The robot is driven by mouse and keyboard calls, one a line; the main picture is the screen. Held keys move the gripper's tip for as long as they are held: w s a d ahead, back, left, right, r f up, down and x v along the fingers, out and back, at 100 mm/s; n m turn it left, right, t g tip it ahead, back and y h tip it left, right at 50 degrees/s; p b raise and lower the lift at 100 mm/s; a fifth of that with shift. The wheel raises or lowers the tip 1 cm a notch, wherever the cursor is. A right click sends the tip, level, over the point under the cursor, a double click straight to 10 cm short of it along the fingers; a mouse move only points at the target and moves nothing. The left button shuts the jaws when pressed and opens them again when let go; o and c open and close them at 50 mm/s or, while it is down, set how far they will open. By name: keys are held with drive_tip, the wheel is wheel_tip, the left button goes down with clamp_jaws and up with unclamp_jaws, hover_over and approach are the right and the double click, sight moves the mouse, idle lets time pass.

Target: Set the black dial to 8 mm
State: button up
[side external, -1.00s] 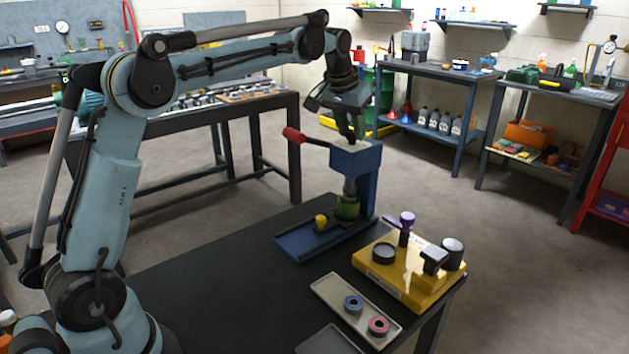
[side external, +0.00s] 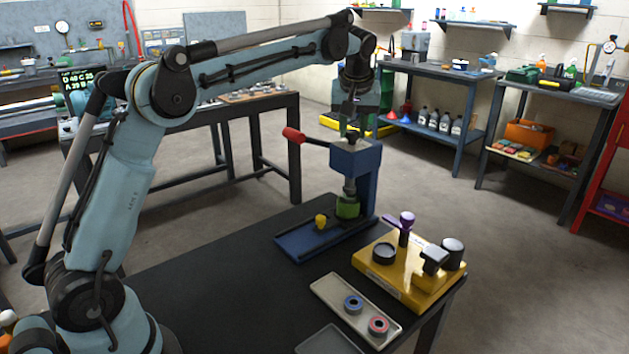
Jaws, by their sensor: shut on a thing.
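The blue press (side external: 362,180) stands at the back of the dark bench. Its head has a pale top plate (side external: 342,144), and a red-handled lever (side external: 294,135) sticks out to the left. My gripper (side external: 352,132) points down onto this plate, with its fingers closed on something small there. The black dial is hidden between and behind the fingers, and no scale or mm reading can be made out. Under the press spindle sits a green cylinder (side external: 348,207). A yellow knob (side external: 321,220) stands on the press base.
A yellow fixture (side external: 410,285) with a purple-topped lever (side external: 406,220) and black cylinders stands to the right of the press. In front of it, a tray (side external: 330,290) holds a blue ring (side external: 353,304) and a red ring (side external: 379,326).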

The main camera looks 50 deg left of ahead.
sight(353, 132)
drive_tip(key=n+g, duration=0.1)
drive_tip(key=n, duration=0.1)
drive_tip(key=n+y, duration=0.1)
drive_tip(key=n, duration=0.2)
drive_tip(key=shift+w+d+n+g, duration=0.1)
drive_tip(key=shift+w+n+g, duration=0.1)
drive_tip(key=shift+n+g, duration=0.15)
idle(0.4)
drive_tip(key=o, duration=1)
drive_tip(key=shift+o, duration=0.2)
drive_tip(key=shift+r, duration=0.15)
drive_tip(key=shift+v, duration=1.4)
drive_tip(key=s+d, duration=0.3)
drive_tip(key=d, duration=0.8)
drive_tip(key=shift+d, duration=0.4)
drive_tip(key=shift+s, duration=0.1)
